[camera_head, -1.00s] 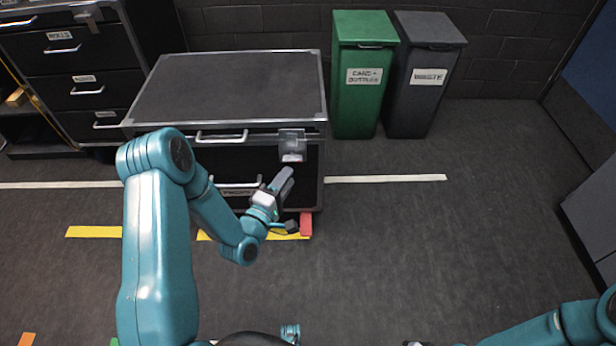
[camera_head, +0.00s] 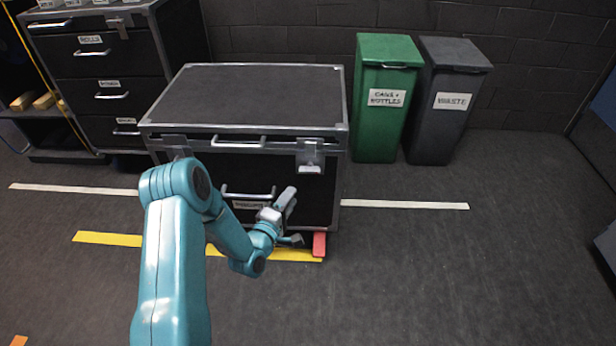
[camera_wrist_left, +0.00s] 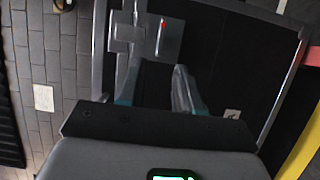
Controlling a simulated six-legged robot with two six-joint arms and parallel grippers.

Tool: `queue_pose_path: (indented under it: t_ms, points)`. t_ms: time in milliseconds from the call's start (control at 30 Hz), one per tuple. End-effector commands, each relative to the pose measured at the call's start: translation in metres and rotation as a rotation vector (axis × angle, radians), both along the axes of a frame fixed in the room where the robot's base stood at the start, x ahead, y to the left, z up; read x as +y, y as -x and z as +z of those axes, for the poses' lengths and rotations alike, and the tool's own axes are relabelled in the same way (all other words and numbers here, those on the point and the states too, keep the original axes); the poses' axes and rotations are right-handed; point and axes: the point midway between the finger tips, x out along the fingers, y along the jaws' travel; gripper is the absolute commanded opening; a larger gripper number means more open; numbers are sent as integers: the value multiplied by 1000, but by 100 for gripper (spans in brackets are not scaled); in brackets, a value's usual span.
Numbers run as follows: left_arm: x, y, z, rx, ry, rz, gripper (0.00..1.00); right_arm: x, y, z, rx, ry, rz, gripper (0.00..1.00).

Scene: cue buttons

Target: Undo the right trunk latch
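The dark trunk (camera_head: 245,90) with metal edges stands ahead, its lid down. Its right latch (camera_head: 310,155) is a grey metal piece at the front right, just under the lid edge. In the left wrist view the right latch (camera_wrist_left: 146,36) shows a small red mark, beyond the fingertips. I cannot tell whether it is fastened. A second latch (camera_head: 178,148) sits at the trunk's front left, partly behind my arm. My left gripper (camera_head: 294,216) is open and empty, in front of the trunk and below the right latch, apart from it. My right gripper is out of view.
The trunk has a front handle (camera_head: 238,143) and a lower one (camera_head: 248,194). A red block (camera_head: 319,244) is at its lower right corner. A green bin (camera_head: 385,110) and a grey bin (camera_head: 447,110) stand right of it. The floor to the right is clear.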

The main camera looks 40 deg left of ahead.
Motion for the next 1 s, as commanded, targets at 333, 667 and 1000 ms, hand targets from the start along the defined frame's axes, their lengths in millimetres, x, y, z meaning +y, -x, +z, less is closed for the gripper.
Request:
queue_pose_path:
  t_ms: [333,667,1000]
  points:
    - [9,-80,-2,-3,-1,-5,34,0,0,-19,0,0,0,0]
    - [14,-114,-1,1,2,-4,34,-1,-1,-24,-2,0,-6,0]
    - [15,-115,0,1,1,-3,8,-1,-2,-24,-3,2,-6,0]
